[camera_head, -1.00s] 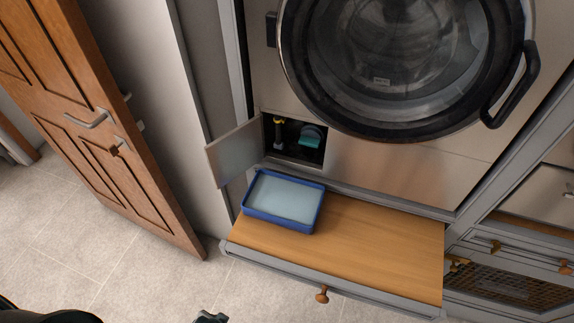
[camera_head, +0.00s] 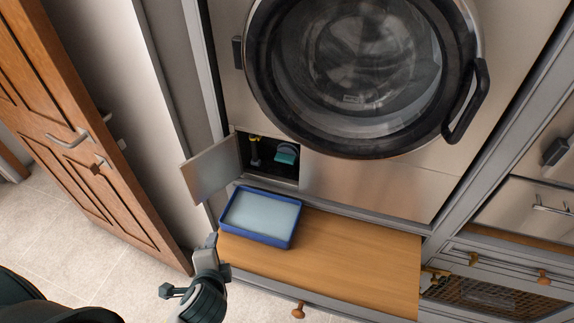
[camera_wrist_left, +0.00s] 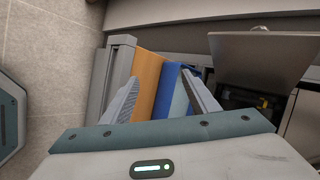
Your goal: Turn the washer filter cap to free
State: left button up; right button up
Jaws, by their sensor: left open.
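The teal filter cap (camera_head: 287,153) sits inside the small open compartment low on the washer's front (camera_head: 370,180). A yellow-topped part (camera_head: 254,150) stands left of it. The compartment's flap (camera_head: 211,171) is swung open to the left. My left gripper (camera_head: 210,242) is open and empty, below and left of the compartment, near the blue tray. In the left wrist view its two fingers (camera_wrist_left: 163,92) are spread, with the tray beyond them. The flap and dark compartment (camera_wrist_left: 240,97) show at the right there; the cap cannot be made out. My right gripper is out of view.
A blue-rimmed tray (camera_head: 228,231) rests on the wooden pull-out shelf (camera_head: 350,262) under the compartment. The shelf's right part is bare. The washer's round door (camera_head: 462,125) is shut above. A wooden door (camera_head: 85,170) stands at the left, with tiled floor in front.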

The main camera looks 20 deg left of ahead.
pick_arm(q)
jog(key=w+d+r+m+t+h, duration=0.2)
jog(key=w+d+r+m+t, duration=0.1)
jog(key=m, duration=0.9)
jog(key=w+d+r+m+t+h, duration=0.2)
jog(key=w+d+r+m+t, duration=0.2)
jog(key=m, duration=0.8)
jog(key=w+d+t, duration=0.2)
jog(key=w, duration=0.1)
jog(key=shift+h, duration=0.4)
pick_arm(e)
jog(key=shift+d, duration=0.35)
pick_arm(q)
jog(key=shift+w+r, duration=0.1)
jog(key=shift+w, duration=0.15)
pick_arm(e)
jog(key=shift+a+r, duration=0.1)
pick_arm(q)
jog(key=p, duration=0.4)
send_near(284, 162)
jog(key=w, duration=0.8)
jog(key=shift+w, duration=0.2)
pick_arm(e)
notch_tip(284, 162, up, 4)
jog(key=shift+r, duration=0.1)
